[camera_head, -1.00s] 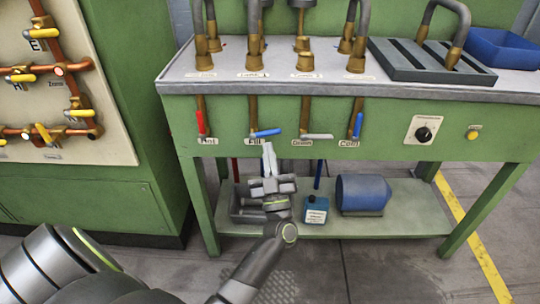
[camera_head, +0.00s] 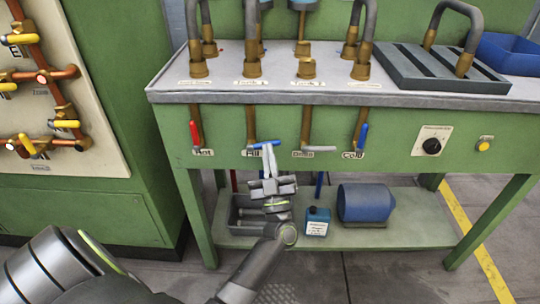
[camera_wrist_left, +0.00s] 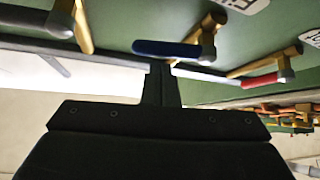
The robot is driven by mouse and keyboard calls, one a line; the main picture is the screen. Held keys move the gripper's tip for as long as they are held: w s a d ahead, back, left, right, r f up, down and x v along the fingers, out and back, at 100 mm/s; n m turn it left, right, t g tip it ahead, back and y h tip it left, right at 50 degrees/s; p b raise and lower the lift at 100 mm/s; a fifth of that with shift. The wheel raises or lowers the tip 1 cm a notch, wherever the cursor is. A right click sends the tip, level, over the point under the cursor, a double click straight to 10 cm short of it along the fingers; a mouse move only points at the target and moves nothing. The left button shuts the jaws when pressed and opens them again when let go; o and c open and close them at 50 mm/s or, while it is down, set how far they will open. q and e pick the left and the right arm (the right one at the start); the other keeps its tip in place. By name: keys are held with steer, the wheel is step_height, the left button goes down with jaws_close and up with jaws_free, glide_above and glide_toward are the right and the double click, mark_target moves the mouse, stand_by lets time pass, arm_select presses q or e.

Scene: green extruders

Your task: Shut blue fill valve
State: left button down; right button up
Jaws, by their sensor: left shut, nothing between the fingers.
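The blue fill valve handle (camera_head: 264,144) points sideways to the right from its brass pipe on the green bench front, above the "Fill" label (camera_head: 251,153). In the left wrist view the blue handle (camera_wrist_left: 172,48) lies across the picture just beyond my fingers. My left gripper (camera_head: 268,150) is shut and empty, its tips pointing up at the handle from just below. In the left wrist view my left gripper (camera_wrist_left: 160,80) has its tips close to the handle's edge; I cannot tell if they touch. My right gripper is not in view.
A red hot handle (camera_head: 195,133) hangs to the left. The grey drain handle (camera_head: 319,148) and blue cold handle (camera_head: 362,136) are to the right.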

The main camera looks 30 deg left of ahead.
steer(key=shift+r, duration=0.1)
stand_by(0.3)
arm_select(q)
steer(key=m+t+h, duration=0.1)
steer(key=m, duration=0.1)
steer(key=f+m+t+h+p, duration=0.1)
steer(key=m+h, duration=0.1)
steer(key=f+m+t+h, duration=0.1)
steer(key=m+t+h, duration=0.1)
steer(key=m, duration=0.1)
steer(key=shift+w+a+p, duration=0.15)
steer(key=shift+w+p, duration=0.05)
steer(key=shift+p, duration=0.1)
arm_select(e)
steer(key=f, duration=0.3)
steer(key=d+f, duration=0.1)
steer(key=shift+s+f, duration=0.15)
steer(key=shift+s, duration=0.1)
